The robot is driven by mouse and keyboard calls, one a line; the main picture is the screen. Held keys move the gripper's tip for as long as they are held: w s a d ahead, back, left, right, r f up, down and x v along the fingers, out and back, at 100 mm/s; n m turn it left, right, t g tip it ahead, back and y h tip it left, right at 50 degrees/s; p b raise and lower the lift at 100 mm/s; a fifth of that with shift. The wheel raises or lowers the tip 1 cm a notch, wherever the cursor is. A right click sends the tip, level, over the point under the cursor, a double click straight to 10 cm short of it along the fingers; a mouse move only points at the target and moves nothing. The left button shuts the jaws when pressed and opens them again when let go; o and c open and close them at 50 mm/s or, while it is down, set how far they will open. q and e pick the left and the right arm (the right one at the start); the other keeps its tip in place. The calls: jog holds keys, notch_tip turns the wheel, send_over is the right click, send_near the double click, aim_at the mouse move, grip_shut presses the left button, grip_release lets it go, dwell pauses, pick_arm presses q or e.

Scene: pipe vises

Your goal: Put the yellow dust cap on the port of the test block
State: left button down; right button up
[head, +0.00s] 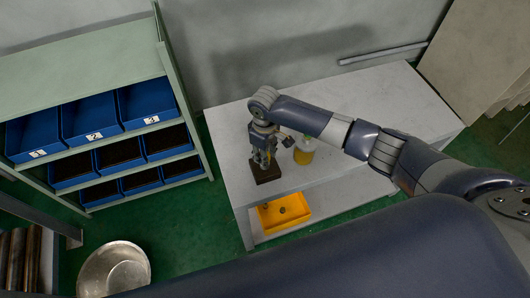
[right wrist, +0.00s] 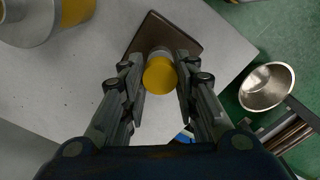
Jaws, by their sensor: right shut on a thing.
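My right gripper (head: 264,158) points down over the test block on the grey bench. In the right wrist view its two fingers (right wrist: 160,66) are shut on the yellow dust cap (right wrist: 160,77), one on each side. A short grey cylinder (right wrist: 159,52), which looks like the port, shows just beyond the cap and roughly in line with it. I cannot tell whether the cap is seated on it or only held close. The block's dark brown base plate (head: 266,174) lies below and also shows in the wrist view (right wrist: 150,33). My left gripper is not in view.
An orange tray (head: 270,227) sits on the bench's lower front ledge. A shelf with blue bins (head: 92,122) stands left, a metal bowl (head: 114,270) lower left. The bench's right part (head: 400,105) is clear.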

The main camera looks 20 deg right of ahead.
jog(key=shift+f+b, duration=0.65)
jog(key=shift+f, duration=0.55)
jog(key=o, duration=1)
jog(key=shift+c, duration=0.2)
notch_tip(320, 180, up, 12)
jog(key=shift+s+a+f, duration=0.1)
